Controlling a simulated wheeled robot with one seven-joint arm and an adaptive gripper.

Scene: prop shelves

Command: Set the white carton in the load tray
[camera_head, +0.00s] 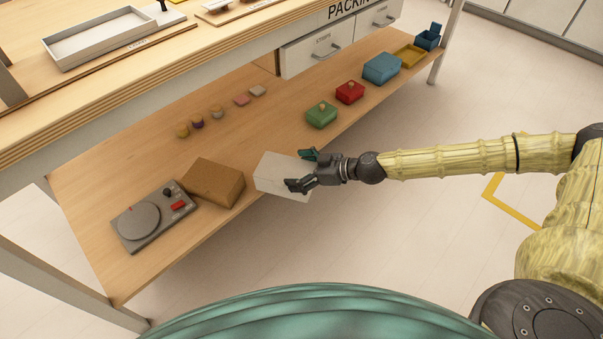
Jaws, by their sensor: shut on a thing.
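The white carton (273,173) is at the front edge of the lower wooden shelf, just right of a brown box. My gripper (302,170) reaches in from the right and is shut on the carton's right end, with one dark finger on each side. Whether the carton rests on the shelf or is slightly raised, I cannot tell. A shallow grey-white tray (72,56), which may be the load tray, sits on the upper tabletop at the top left and looks empty.
The brown box (213,182) and a grey device with a round plate (142,217) lie left of the carton. Green (321,115), red (349,92) and blue (382,68) boxes stand behind to the right. The tabletop edge (150,85) overhangs the shelf's back part.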

